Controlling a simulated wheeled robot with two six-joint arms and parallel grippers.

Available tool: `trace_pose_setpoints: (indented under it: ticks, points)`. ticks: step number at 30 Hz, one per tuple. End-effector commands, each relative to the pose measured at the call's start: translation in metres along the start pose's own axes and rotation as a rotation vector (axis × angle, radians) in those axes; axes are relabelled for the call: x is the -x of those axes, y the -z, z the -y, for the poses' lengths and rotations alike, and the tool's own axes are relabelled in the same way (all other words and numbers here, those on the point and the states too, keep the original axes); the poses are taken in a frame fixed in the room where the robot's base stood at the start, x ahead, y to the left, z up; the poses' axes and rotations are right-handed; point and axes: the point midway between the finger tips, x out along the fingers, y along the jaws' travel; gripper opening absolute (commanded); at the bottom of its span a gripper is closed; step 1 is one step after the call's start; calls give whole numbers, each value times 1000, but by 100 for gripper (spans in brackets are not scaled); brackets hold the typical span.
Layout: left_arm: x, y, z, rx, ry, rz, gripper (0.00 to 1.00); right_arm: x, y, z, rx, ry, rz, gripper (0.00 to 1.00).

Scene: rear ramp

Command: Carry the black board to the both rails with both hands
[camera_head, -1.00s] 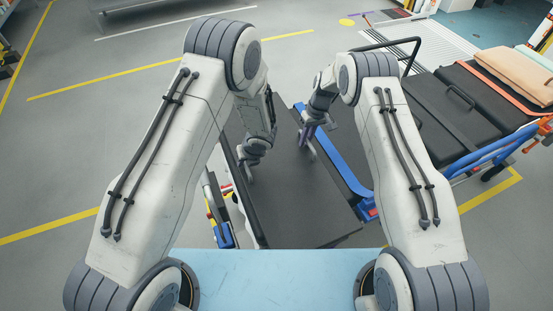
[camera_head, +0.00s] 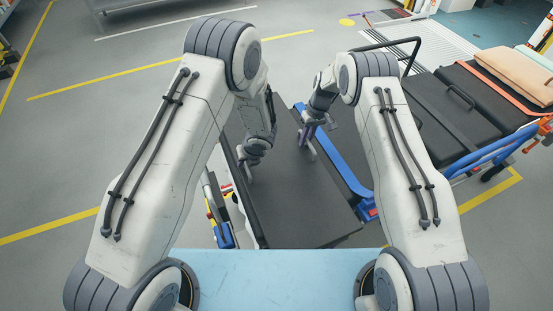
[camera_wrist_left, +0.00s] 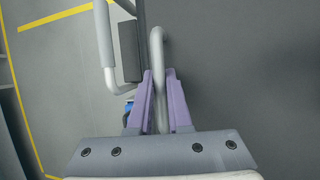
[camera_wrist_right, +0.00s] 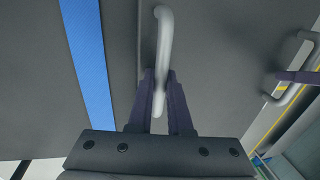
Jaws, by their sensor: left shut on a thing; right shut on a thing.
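The black board (camera_head: 295,195) is a wide dark panel in the middle of the head view, with a grey handle near each long side. My left gripper (camera_head: 249,165) is shut on the left handle; its purple fingers clasp the grey bar (camera_wrist_left: 157,45) in the left wrist view. My right gripper (camera_head: 307,141) is shut on the other handle (camera_wrist_right: 164,35), seen between its fingers in the right wrist view. A blue rail-like strip (camera_head: 338,156) runs along the board's right side. A pale edge shows along the left side. Whether the board touches either is unclear.
A cart (camera_head: 455,110) with dark panels, an orange strap and a tan pad stands at the right. A red, yellow and blue object (camera_head: 222,228) lies left of the board. My light blue top (camera_head: 275,275) is in front. The floor at left is open, with yellow lines.

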Motion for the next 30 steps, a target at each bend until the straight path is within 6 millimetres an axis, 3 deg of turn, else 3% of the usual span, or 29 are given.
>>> trace_pose_setpoints:
  ticks: [20,30]
  points:
    - [4,-3,0,1,2,4,0,6,2,0,1,-1,-5,0]
    - [21,-10,-4,1,1,4,0,24,2,5,1,-1,-5,0]
